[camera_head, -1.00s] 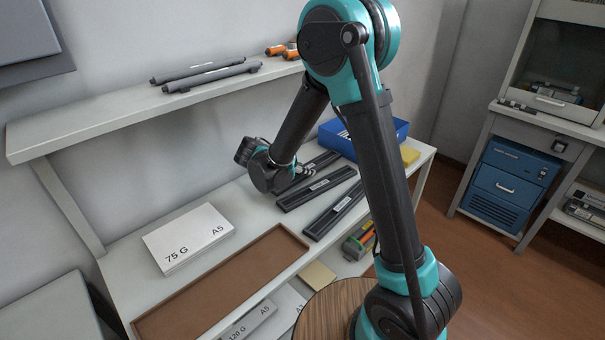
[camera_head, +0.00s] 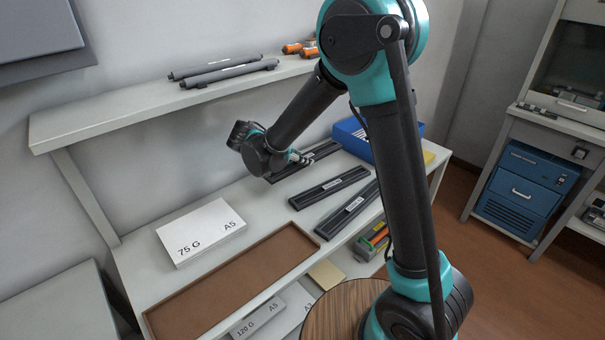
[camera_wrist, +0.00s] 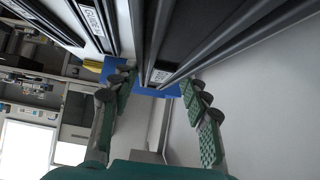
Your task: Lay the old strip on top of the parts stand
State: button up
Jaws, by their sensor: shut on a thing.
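My gripper (camera_head: 298,157) is shut on a long dark strip (camera_head: 319,154) at the back of the row, seemingly raised a little above the worktop. In the wrist view my fingers (camera_wrist: 158,92) stand on either side of this strip (camera_wrist: 178,45), which has a small white label near its end. Two similar labelled dark strips lie on the worktop, a middle one (camera_head: 312,197) and a front one (camera_head: 338,218). One strip in the wrist view reads "GUIDE" (camera_wrist: 92,22). I cannot tell which thing is the parts stand.
A white worktop (camera_head: 270,198) carries a brown tray (camera_head: 240,262), a "75 G" paper pack (camera_head: 195,228) and a blue bin (camera_head: 350,137). An upper shelf (camera_head: 120,122) with dark rollers (camera_head: 230,73) overhangs behind. A round wooden top (camera_head: 340,312) stands in front.

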aim_at(284, 168)
jog(key=shift+f, duration=3.2)
jog(key=shift+f, duration=0.1)
jog(key=o, duration=1.3)
jog(key=shift+s+a+r, duration=0.1)
jog(key=shift+r, duration=0.1)
jog(key=v, duration=1.1)
jog(key=shift+s+a+r, duration=0.2)
jog(key=shift+r, duration=0.05)
